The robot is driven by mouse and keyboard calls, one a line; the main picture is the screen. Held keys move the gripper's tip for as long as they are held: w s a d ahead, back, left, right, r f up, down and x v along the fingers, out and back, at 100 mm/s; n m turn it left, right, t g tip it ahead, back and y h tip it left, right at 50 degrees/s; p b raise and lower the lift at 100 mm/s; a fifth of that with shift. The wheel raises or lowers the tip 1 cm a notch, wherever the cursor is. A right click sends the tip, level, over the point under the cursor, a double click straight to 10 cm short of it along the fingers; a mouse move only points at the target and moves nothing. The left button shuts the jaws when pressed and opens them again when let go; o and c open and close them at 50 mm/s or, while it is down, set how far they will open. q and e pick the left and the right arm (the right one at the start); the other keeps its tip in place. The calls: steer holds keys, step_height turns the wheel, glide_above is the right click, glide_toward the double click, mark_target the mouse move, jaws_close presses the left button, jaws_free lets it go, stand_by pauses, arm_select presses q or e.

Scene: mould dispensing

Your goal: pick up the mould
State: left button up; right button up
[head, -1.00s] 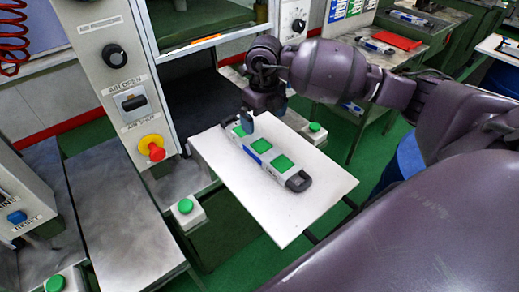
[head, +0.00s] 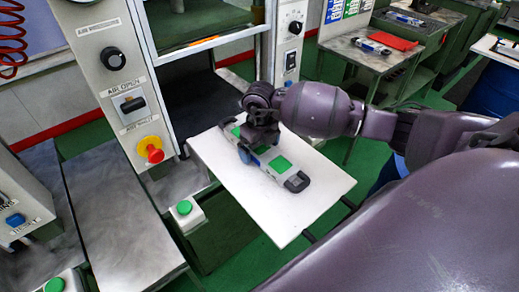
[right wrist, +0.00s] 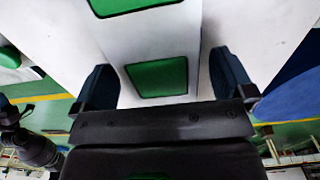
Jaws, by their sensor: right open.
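The mould (head: 280,165) is a long grey bar with green square pads and a dark handle at its near end. It lies flat on a white board (head: 322,192) in the head view. My right gripper (head: 252,150) is open over the middle of the mould and hides part of it. In the right wrist view the mould (right wrist: 157,78) runs between the two spread fingers, with a gap visible on each side. I cannot tell how far down the fingers reach.
A press frame with a control panel (head: 112,58) and a red emergency button (head: 151,150) stands left of the board. A green button box (head: 186,212) is near the board's left edge. Another table (head: 375,55) stands at the back right.

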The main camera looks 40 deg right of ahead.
steer(key=shift+f, duration=0.15)
steer(key=shift+c, duration=0.3)
steer(key=c, duration=1.2)
steer(key=shift+c, duration=0.8)
